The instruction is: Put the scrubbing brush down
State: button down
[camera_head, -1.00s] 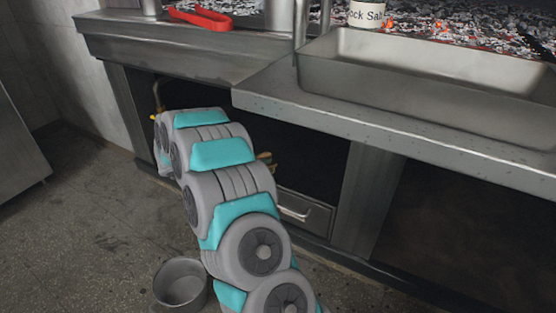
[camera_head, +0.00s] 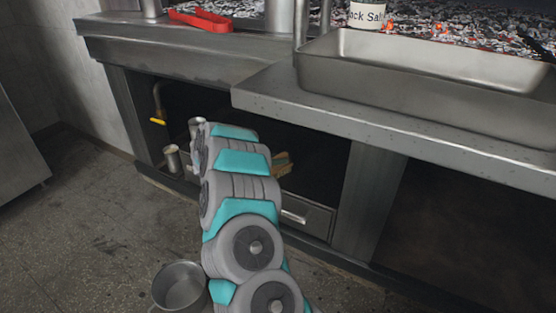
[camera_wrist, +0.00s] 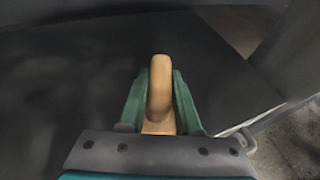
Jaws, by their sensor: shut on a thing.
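The scrubbing brush (camera_wrist: 159,88) has a tan wooden body, seen between my fingers in the wrist view. My gripper (camera_wrist: 160,92) has green fingers and is shut on it. The dark, flat surface of the shelf (camera_wrist: 60,75) lies below and beyond them; I cannot tell whether the brush touches it. In the head view my arm reaches into the open bay under the counter and hides my gripper. A tan piece, apparently the brush (camera_head: 282,162), shows just right of my arm.
A metal cup (camera_head: 172,158) stands at the left of the bay, near a pipe with a yellow handle (camera_head: 157,121). A drawer (camera_head: 305,215) lies below the bay. A pot (camera_head: 180,286) stands on the floor. Red tongs (camera_head: 202,19) and a steel pan (camera_head: 420,85) are above.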

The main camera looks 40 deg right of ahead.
jog(key=shift+f, duration=0.1)
jog(key=c, duration=0.6)
grip_release()
jog(key=v, duration=1.2)
jog(key=shift+p, duration=0.4)
jog(key=shift+a, duration=0.1)
